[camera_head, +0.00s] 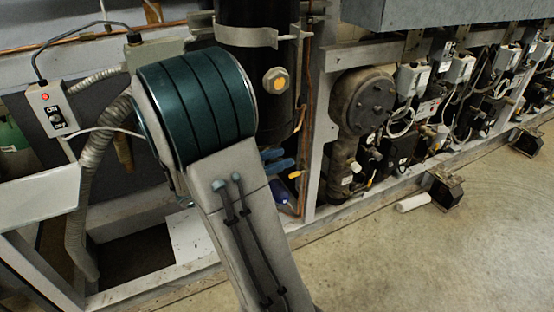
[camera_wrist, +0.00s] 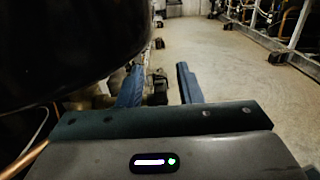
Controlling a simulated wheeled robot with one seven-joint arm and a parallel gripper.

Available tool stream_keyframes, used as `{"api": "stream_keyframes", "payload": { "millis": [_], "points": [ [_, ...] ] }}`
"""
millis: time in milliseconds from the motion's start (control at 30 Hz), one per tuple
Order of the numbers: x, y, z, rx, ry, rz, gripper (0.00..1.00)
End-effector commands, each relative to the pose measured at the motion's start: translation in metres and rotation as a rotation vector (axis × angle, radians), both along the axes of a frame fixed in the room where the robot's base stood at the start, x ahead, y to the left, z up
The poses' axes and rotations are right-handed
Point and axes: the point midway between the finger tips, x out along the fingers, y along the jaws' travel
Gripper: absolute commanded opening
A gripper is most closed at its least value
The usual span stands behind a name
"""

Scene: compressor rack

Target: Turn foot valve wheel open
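My gripper (camera_wrist: 160,78) is open, with its two blue fingers apart and nothing held between them in the wrist view. In the head view the gripper (camera_head: 280,160) shows only as blue finger ends to the right of my arm, by the foot of the black cylinder. A small dark blue round part (camera_head: 283,194) sits low just below the fingers; it may be the foot valve wheel, but my arm partly hides that area. No wheel can be made out clearly in the wrist view.
The tall black cylinder (camera_head: 252,85) stands close to the fingers and fills the upper left of the wrist view. A white frame post (camera_head: 316,140) and a compressor (camera_head: 362,105) stand to the right. Open floor (camera_head: 390,265) lies in front, with a white roll (camera_head: 413,202) on it.

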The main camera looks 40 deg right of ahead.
Motion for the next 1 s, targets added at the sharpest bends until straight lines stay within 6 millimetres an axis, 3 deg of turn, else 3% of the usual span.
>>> {"api": "stream_keyframes", "payload": {
  "millis": [33,133,167,967,1000],
  "points": [
    [0.0,0.0002,0.0,0.0,0.0,0.0,0.32],
    [0.0002,0.0003,0.0,0.0,0.0,0.0,0.05],
    [0.0002,0.0003,0.0,0.0,0.0,0.0,0.0],
    [0.0006,0.0033,-0.0003,-0.136,0.033,-0.001,0.0],
    [0.0005,0.0033,-0.0004,-0.136,0.033,-0.001,0.19]
  ]
}}
